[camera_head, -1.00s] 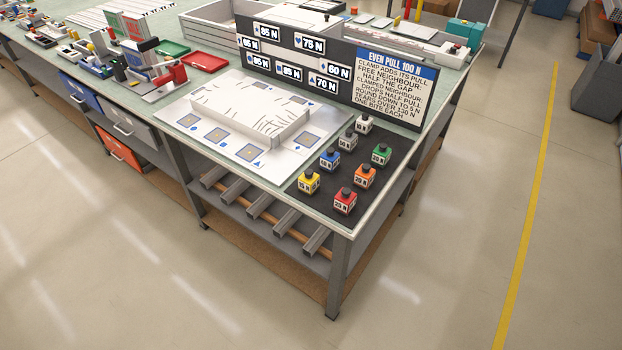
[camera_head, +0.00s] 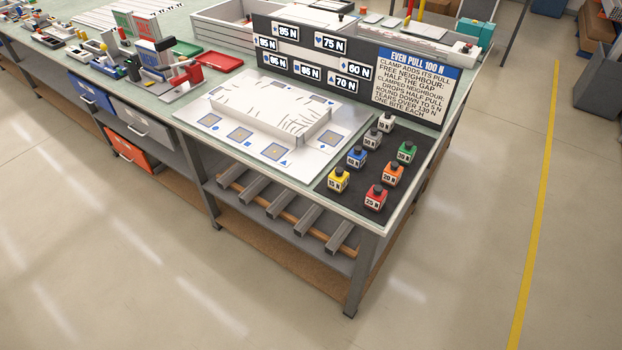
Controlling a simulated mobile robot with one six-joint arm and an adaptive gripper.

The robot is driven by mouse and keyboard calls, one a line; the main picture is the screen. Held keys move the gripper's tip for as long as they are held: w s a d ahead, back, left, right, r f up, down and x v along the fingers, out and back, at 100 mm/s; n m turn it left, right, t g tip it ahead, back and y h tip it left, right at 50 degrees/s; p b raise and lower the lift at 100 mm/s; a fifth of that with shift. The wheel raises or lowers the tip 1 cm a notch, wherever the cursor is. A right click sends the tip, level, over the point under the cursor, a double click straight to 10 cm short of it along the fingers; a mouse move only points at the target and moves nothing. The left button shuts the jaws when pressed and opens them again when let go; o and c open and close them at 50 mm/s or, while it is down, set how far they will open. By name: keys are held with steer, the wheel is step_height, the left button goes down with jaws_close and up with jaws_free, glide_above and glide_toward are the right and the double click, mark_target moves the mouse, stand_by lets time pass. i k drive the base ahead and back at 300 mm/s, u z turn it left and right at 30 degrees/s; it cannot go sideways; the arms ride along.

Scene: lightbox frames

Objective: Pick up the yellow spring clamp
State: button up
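The yellow spring clamp (camera_head: 339,180) is a small yellow block with a dark knob on top and a white label on its front. It stands upright on the black mat (camera_head: 351,204) at the near corner of the workbench, at the mat's left front. A red clamp (camera_head: 375,198) stands to its right, and a blue clamp (camera_head: 356,157) stands behind it. Orange (camera_head: 392,174), green (camera_head: 406,152), grey (camera_head: 372,138) and white (camera_head: 386,122) clamps stand farther back on the same mat. My gripper is not in view.
A white plate (camera_head: 200,120) with blue-marked squares and a raised white block (camera_head: 265,108) lies left of the mat. A dark sign board (camera_head: 350,60) stands behind. The bench front edge and leg (camera_head: 358,275) are close; the floor (camera_head: 450,270) in front and right is clear.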

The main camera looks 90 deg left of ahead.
mark_target(337, 184)
steer(key=k, duration=2.05)
steer(key=u, duration=1.65)
steer(key=i, duration=0.75)
steer(key=u, duration=0.15)
